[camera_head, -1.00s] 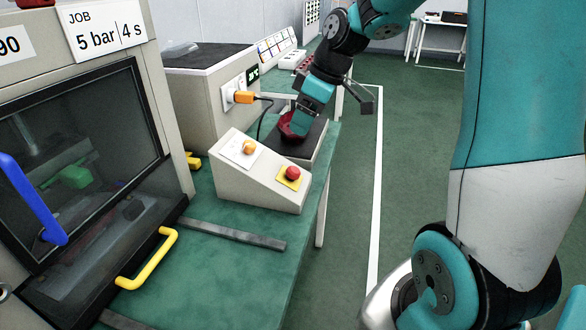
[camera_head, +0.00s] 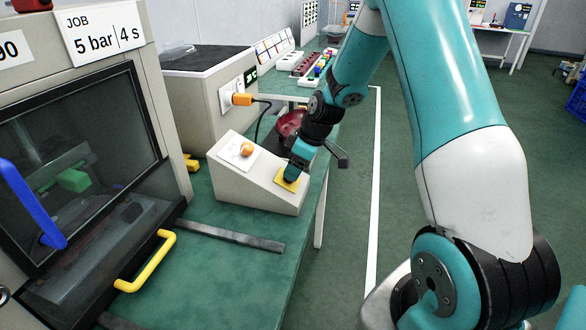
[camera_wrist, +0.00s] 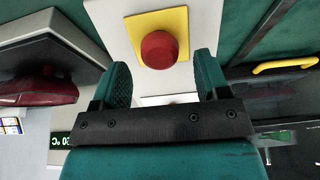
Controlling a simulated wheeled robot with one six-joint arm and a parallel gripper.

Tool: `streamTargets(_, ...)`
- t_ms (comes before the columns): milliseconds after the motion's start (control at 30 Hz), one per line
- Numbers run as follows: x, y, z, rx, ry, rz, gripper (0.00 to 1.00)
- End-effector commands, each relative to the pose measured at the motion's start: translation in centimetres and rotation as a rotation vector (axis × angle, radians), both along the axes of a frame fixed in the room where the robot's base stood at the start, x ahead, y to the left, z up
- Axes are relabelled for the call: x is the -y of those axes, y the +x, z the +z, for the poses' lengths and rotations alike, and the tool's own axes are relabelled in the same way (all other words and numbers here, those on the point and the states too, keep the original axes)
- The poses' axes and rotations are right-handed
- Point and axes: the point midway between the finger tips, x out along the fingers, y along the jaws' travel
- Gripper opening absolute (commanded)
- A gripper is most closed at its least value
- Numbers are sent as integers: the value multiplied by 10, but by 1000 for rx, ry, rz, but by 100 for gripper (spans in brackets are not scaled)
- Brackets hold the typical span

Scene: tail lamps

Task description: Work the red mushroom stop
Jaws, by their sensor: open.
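The red mushroom stop (camera_wrist: 159,49) sits on a yellow square plate (camera_wrist: 181,22) on the sloped face of a cream control box (camera_head: 250,188). In the wrist view my gripper (camera_wrist: 162,75) is open, and the red button shows between and just beyond its two teal fingertips. I cannot tell whether the fingers touch it. In the head view my gripper (camera_head: 291,172) is over the yellow plate and hides the red button. An orange button (camera_head: 246,149) on a white label is on the same box, to the upper left.
A dark red lamp part (camera_head: 290,124) lies on a dark pad behind the control box; it also shows in the wrist view (camera_wrist: 38,88). A grey box with an orange plug (camera_head: 242,99) and cable stands behind. A yellow handle (camera_head: 148,262) and metal rail are in front.

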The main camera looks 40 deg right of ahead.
Motion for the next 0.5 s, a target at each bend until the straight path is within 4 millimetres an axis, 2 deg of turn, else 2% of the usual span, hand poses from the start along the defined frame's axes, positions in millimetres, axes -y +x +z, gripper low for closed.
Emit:
streamTargets(200,-4,6,-16,1,1,0,68)
streamTargets(467,-4,6,-17,1,0,0,68)
streamTargets(500,-4,6,-17,1,0,0,66)
